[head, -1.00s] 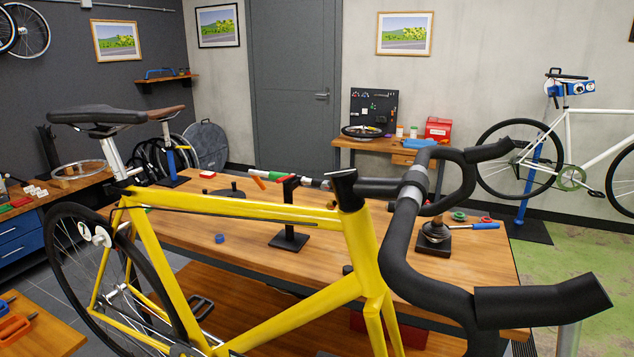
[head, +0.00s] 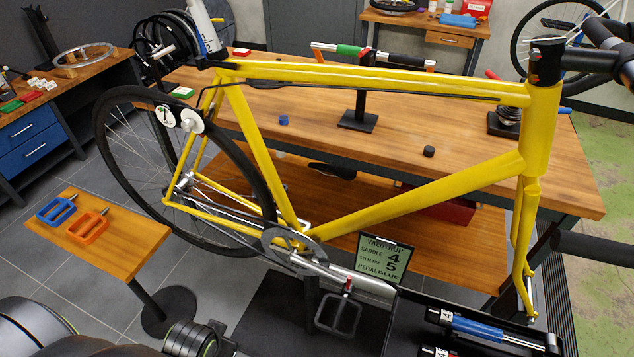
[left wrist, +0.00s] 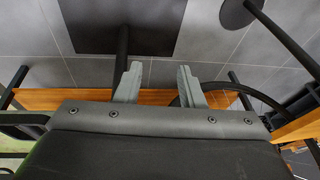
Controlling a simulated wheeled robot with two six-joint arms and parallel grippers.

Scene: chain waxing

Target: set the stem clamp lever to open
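The yellow bicycle frame (head: 370,199) stands across the head view. The black stem (head: 583,60) and its clamp area (head: 546,62) sit above the head tube at the upper right; no lever can be clearly made out there. Part of the black handlebar (head: 612,42) is cut off by the right edge. In the left wrist view my left gripper (left wrist: 157,73) has its two grey fingers apart with nothing between them. It is not near the stem in that view. My right gripper is not in view.
A wooden workbench (head: 465,130) stands behind the bike. A small table (head: 120,245) holds blue and orange pedals. A sign (head: 385,262) reads saddle 4, stem 5, pedal blue. An open black tool case (head: 400,325) lies at lower right.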

